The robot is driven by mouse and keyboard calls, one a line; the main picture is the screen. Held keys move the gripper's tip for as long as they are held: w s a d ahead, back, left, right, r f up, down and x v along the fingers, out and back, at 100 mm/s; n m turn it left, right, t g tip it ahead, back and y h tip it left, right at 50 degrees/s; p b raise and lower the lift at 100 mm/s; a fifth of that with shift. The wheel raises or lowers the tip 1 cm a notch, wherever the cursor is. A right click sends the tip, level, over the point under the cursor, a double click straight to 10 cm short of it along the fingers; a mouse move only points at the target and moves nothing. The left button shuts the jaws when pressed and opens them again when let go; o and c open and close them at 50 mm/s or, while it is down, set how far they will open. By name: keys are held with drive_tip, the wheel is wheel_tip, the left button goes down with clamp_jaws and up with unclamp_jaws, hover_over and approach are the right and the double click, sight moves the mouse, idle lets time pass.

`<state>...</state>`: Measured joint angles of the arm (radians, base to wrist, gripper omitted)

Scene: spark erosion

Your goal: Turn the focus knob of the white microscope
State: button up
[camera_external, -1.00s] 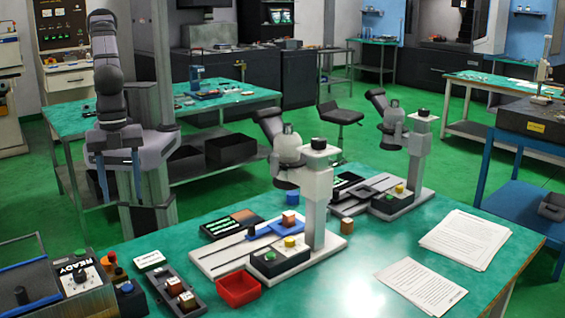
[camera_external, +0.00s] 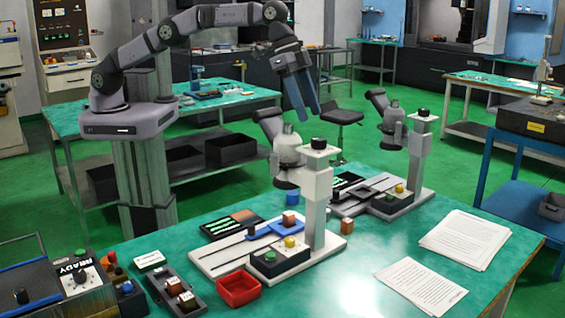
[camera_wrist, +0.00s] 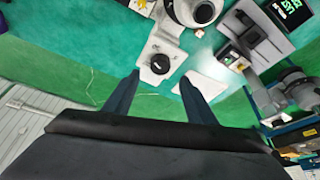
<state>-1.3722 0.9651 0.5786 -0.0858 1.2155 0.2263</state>
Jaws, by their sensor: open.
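The white microscope (camera_external: 319,185) stands on its light base at the middle of the green table. A black knob (camera_external: 318,143) sits on top of its column. My gripper (camera_external: 307,116) is open and empty, pointing down above and slightly left of this knob, apart from it. In the wrist view, my gripper's two fingers (camera_wrist: 160,76) are spread. A black round knob (camera_wrist: 160,63) on a white block shows just beyond and between the fingertips. The microscope's rounded head (camera_wrist: 198,12) is partly cut off at the top edge.
A second, grey microscope (camera_external: 418,142) stands behind to the right. A red bin (camera_external: 238,289), a black parts tray (camera_external: 172,293) and a control box (camera_external: 78,280) are at the front left. Papers (camera_external: 465,239) lie at the right.

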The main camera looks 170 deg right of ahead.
sight(318, 138)
drive_tip(key=shift+p+x, duration=1.9)
drive_tip(key=shift+x, duration=1.8)
drive_tip(key=shift+c, duration=0.2)
drive_tip(key=shift+r, duration=0.1)
drive_tip(key=c, duration=1)
